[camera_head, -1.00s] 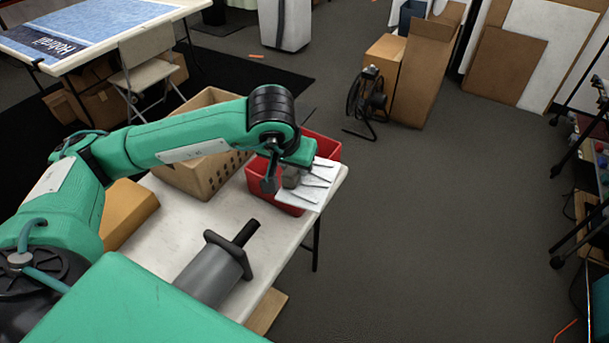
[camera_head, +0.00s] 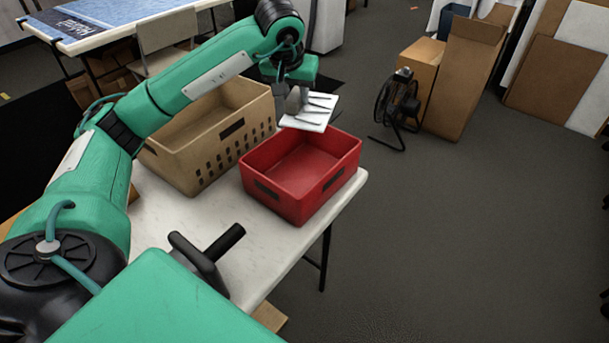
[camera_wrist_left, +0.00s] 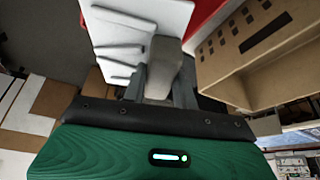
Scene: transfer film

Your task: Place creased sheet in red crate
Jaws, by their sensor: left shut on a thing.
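The creased sheet (camera_head: 316,109) is white with several dark raised lines. It also shows in the left wrist view (camera_wrist_left: 135,28). My left gripper (camera_head: 294,101) is shut on one edge of it, and the sheet sticks out to the right of the fingers. In the head view, the sheet appears over the far edge of the red crate (camera_head: 318,200), apart from it. The red crate is open-topped, looks empty, and stands on the table's right end. A bit of red shows behind the sheet in the left wrist view (camera_wrist_left: 205,12).
A tan crate (camera_head: 212,140) with slotted walls stands left of the red crate on the white table (camera_head: 185,220). A black fan (camera_head: 398,108) and cardboard boxes stand on the floor beyond.

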